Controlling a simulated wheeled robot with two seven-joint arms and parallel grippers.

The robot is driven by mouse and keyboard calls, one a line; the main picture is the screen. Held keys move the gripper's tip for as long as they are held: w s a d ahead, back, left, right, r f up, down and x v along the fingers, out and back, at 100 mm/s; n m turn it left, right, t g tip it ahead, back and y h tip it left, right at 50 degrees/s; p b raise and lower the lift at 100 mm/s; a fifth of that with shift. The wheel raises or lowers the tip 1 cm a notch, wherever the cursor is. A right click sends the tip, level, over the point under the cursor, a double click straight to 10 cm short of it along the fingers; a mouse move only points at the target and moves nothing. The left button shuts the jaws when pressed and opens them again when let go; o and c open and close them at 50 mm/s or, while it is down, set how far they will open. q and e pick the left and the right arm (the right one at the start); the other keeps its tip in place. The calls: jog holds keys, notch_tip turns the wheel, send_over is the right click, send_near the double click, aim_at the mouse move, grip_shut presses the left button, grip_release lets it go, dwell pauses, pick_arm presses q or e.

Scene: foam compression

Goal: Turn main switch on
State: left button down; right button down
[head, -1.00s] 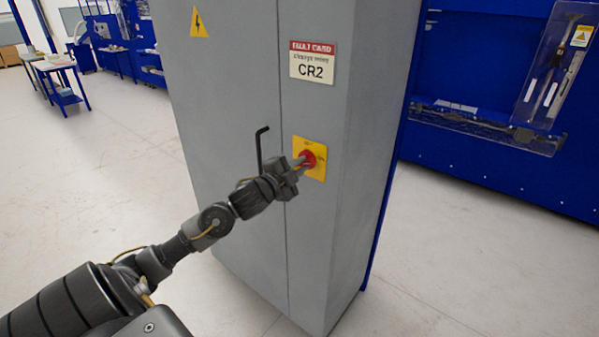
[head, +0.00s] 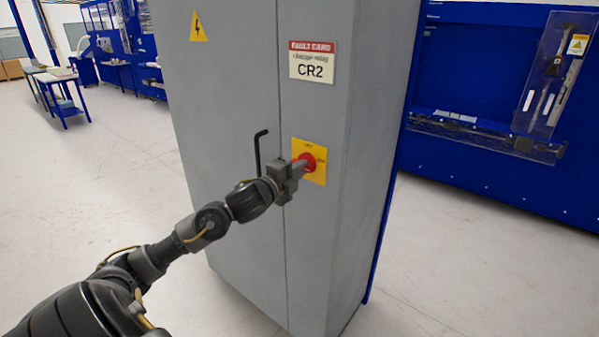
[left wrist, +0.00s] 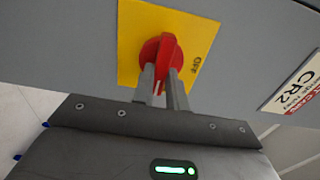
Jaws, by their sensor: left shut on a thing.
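The main switch is a red rotary knob (head: 308,160) on a yellow plate (head: 318,178), on the front of a tall grey cabinet (head: 232,90). In the left wrist view the red knob (left wrist: 165,52) sits on the yellow plate (left wrist: 128,45), with dark lettering beside it that reads as OFF. My left gripper (head: 299,165) reaches the knob from the left. In the left wrist view its two fingers (left wrist: 161,82) are shut on the knob's grip, one on each side. The fingers hide part of the knob. My right gripper is not in view.
A black L-shaped door handle (head: 258,150) stands out close behind my left wrist. A fault card marked CR2 (head: 312,63) is above the switch. A blue workstation (head: 480,165) stands at the right. Bare floor (head: 130,170) lies left of the cabinet.

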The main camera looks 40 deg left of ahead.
pick_arm(q)
jog(key=c, duration=1.4)
grip_release()
jog(key=shift+s, duration=0.1)
jog(key=s+b, duration=0.2)
jog(key=s, duration=0.8)
jog(key=shift+s+b, duration=0.3)
jog(key=shift+b, duration=0.1)
jog(key=shift+d, duration=0.1)
